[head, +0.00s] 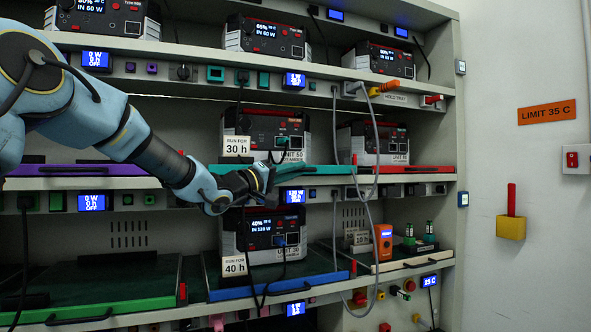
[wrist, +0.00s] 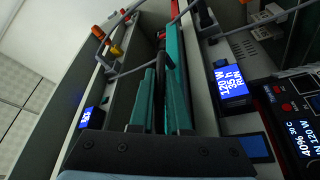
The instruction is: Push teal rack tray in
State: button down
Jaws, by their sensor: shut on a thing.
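The teal rack tray (head: 325,170) is in the middle shelf row, between the purple and red trays. A black and red power unit (head: 262,128) stands on it. In the head view my gripper (head: 268,176) is at the tray's front edge and hides part of it. In the wrist view the teal front edge (wrist: 175,60) runs up the picture, and my gripper (wrist: 161,85) has its fingers on either side of the dark tray handle (wrist: 161,50), shut on it. How far the tray stands out from the shelf is hard to tell.
A purple tray (head: 90,170) lies left and a red tray (head: 410,169) right. Below are a blue tray (head: 280,286) and a green tray (head: 100,310). A grey cable (head: 372,140) hangs right of my gripper. Displays (head: 294,196) line the shelf edges.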

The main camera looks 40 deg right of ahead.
jog(key=w+p, duration=0.1)
jog(key=w+d+p, duration=0.1)
jog(key=w, duration=0.1)
jog(key=shift+w+d+r+p, duration=0.1)
jog(key=shift+w+r+p, duration=0.05)
jog(key=shift+w+p, duration=0.2)
jog(key=c, duration=0.9)
grip_release()
jog(key=shift+d, duration=0.1)
jog(key=b+v, duration=0.2)
jog(key=v, duration=0.9)
jog(key=shift+d, duration=0.1)
